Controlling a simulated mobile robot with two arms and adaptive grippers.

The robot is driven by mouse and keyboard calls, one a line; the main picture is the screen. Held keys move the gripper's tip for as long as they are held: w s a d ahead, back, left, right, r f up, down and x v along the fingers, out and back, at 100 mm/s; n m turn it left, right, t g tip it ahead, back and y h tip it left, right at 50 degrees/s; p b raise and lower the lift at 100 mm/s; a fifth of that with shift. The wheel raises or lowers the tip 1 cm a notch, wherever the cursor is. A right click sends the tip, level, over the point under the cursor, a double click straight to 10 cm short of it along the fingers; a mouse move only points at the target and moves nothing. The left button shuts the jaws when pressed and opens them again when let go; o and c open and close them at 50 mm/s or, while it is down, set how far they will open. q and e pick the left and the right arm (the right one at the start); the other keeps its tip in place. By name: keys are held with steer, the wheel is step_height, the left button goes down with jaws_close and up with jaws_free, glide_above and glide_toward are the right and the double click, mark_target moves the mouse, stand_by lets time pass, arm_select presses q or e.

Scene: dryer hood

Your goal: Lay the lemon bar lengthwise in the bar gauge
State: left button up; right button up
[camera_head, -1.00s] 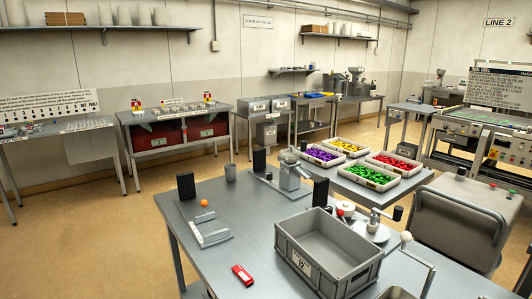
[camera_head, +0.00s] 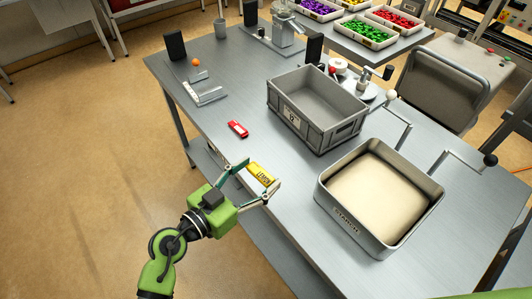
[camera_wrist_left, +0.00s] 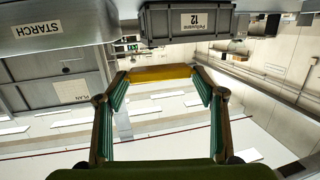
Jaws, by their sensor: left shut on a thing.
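The yellow lemon bar (camera_head: 261,174), with dark lettering, is held between the fingertips of my left gripper (camera_head: 255,180) at the table's near-left edge. The bar also shows in the wrist view (camera_wrist_left: 161,73), spanning between the two fingers. What looks like the bar gauge (camera_head: 212,98), a low grey metal fixture with raised strips, lies at the table's far left, well apart from the gripper. No bar shows in it. My right gripper is not in view.
A red bar (camera_head: 238,129) lies on the table between gripper and gauge. A grey crate (camera_head: 345,132) and a starch tray (camera_head: 330,205) stand to the right. An orange ball (camera_head: 196,62) and a dark upright block (camera_head: 174,45) are by the gauge.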

arm_select(q)
steer(key=shift+w+d+r, duration=0.1)
steer(key=shift+d+r, duration=0.15)
steer(key=shift+d, duration=0.45)
steer(key=shift+w+d+r, duration=0.1)
steer(key=shift+d+r, duration=0.15)
steer(key=shift+d, duration=0.4)
